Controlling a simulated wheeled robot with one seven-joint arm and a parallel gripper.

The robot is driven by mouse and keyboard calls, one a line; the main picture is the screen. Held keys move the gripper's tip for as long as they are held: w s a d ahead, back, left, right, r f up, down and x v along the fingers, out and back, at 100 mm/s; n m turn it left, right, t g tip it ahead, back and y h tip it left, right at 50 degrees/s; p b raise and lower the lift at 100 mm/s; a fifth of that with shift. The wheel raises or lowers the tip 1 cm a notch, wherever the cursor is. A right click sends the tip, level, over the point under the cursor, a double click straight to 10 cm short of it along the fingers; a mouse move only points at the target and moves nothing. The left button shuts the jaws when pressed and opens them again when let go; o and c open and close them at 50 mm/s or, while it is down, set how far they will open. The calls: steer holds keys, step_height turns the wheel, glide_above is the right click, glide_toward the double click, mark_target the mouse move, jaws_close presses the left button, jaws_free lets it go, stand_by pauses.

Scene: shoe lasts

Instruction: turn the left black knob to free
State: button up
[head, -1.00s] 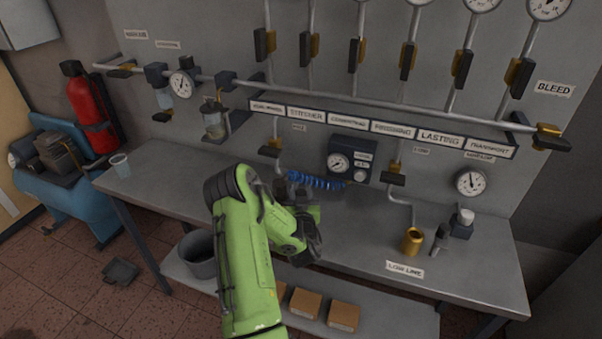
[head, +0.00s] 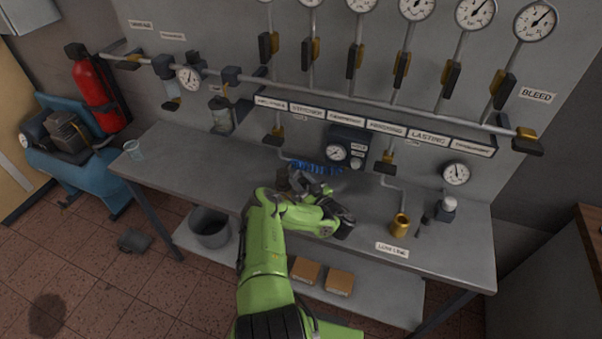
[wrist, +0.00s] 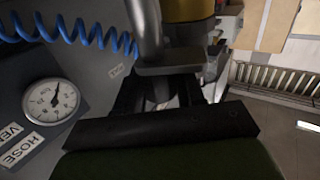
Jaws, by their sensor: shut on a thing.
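The left black knob (head: 273,140) is a dark handle on a brass valve, low on the grey wall panel and left of the hose gauge box. In the wrist view the dark handle (wrist: 178,68) lies in front of the brass valve body (wrist: 188,9), beside a grey pipe. My gripper (head: 298,183) reaches up and left towards the panel, partly hidden by my green arm. In the wrist view my gripper (wrist: 165,92) is shut on the dark handle. The contact is dark, and the handle's exact angle is hard to read.
A blue coiled hose (head: 318,167) and a gauge box (head: 347,143) are close to the gripper's right. A second low valve (head: 386,164), a brass cup (head: 400,225) and a white-topped item (head: 447,207) are farther right.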

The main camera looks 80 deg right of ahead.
steer(key=shift+s+a+r+n+t+y+p, duration=0.1)
steer(key=shift+s+r+n+t+y+p, duration=0.1)
steer(key=shift+r+n+t+y+p, duration=0.45)
steer(key=shift+f+n+t+y+p, duration=0.35)
steer(key=shift+f+n+y+p, duration=0.15)
steer(key=shift+y+p, duration=0.45)
steer(key=shift+w+f+n+t+y+b, duration=0.1)
steer(key=shift+n+t+y+b, duration=0.55)
steer(key=shift+n+y, duration=0.85)
steer(key=shift+y, duration=0.5)
steer(key=o, duration=0.6)
